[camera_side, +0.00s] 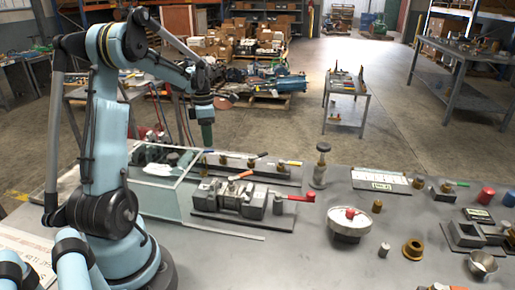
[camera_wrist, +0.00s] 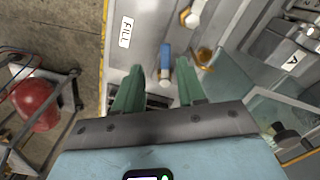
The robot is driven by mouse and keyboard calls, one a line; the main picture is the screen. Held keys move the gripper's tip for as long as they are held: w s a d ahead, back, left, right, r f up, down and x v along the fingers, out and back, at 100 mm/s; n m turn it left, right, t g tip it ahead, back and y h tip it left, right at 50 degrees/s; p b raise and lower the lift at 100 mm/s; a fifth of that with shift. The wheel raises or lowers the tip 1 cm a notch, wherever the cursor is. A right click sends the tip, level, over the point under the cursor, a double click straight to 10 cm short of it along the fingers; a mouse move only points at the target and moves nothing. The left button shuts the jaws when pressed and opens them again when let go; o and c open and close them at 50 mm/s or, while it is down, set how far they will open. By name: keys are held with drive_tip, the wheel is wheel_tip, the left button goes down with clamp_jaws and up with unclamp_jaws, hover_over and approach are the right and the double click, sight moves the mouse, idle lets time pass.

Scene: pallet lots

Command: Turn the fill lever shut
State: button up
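In the wrist view, a white label reading FILL (camera_wrist: 126,32) lies on a grey plate. The nearest lever to it has a blue handle (camera_wrist: 165,62), pointing up and down in the picture. My gripper (camera_wrist: 157,80) has its two green fingers apart, with the blue handle showing beyond and between their tips. I cannot tell whether the fingers reach down to its height. Nothing is held. In the side view my gripper (camera_side: 206,140) points down at the left end of the rear valve row (camera_side: 255,168); the blue handle is hard to make out there.
A glass-walled tank (camera_side: 155,195) stands close beside my gripper. Beyond the blue lever are a brass fitting (camera_wrist: 204,55) and a white-and-orange handle (camera_wrist: 193,14). A grey valve block (camera_side: 235,200) with a red lever (camera_side: 299,197) stands in front.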

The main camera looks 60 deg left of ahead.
wheel_tip(320, 180, up, 10)
drive_tip(key=f, duration=0.1)
drive_tip(key=d+f+m+t, duration=0.2)
drive_tip(key=d+m+t, duration=0.4)
drive_tip(key=d+m, duration=2.4)
drive_tip(key=shift+m+t, duration=0.3)
drive_tip(key=shift+m, duration=0.8)
